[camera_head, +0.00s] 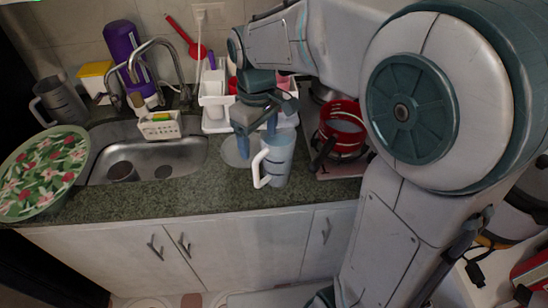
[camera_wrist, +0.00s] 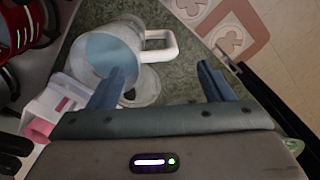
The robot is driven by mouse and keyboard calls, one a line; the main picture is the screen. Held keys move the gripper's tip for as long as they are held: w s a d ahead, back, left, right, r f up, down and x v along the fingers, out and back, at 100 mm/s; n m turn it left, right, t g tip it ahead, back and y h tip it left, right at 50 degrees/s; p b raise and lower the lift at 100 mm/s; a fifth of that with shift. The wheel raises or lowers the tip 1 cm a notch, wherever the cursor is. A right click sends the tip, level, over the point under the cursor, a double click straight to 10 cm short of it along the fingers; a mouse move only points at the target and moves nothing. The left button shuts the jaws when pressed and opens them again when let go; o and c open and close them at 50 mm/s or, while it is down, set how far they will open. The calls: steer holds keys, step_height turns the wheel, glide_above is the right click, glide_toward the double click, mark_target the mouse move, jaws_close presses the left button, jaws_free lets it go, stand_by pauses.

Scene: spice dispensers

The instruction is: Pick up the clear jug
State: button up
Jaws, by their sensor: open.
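The clear jug (camera_head: 279,160) is a pale, see-through blue-grey pitcher with a white handle on its left side in the head view. It stands upright on the granite counter near the front edge, right of the sink. In the wrist view the jug (camera_wrist: 106,52) is seen from above, with its white handle (camera_wrist: 160,46) pointing right. My gripper (camera_head: 256,135) is over the jug, with its fingers pointing down near the rim and handle side. In the wrist view my gripper (camera_wrist: 163,82) has its fingers wide apart, one over the jug and one beyond the handle. It holds nothing.
A white dish rack (camera_head: 215,122) stands behind the jug and red cookware (camera_head: 341,128) is to its right. The sink (camera_head: 185,160) and a floral tray (camera_head: 42,172) lie to the left. A dark jug (camera_head: 62,101) stands at the far left.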

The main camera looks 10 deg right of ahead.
mark_target(260, 154)
step_height(260, 154, down, 8)
steer(key=shift+f+p, duration=0.15)
steer(key=shift+p, duration=0.45)
steer(key=c, duration=1.3)
jaws_close()
steer(key=shift+r, duration=0.25)
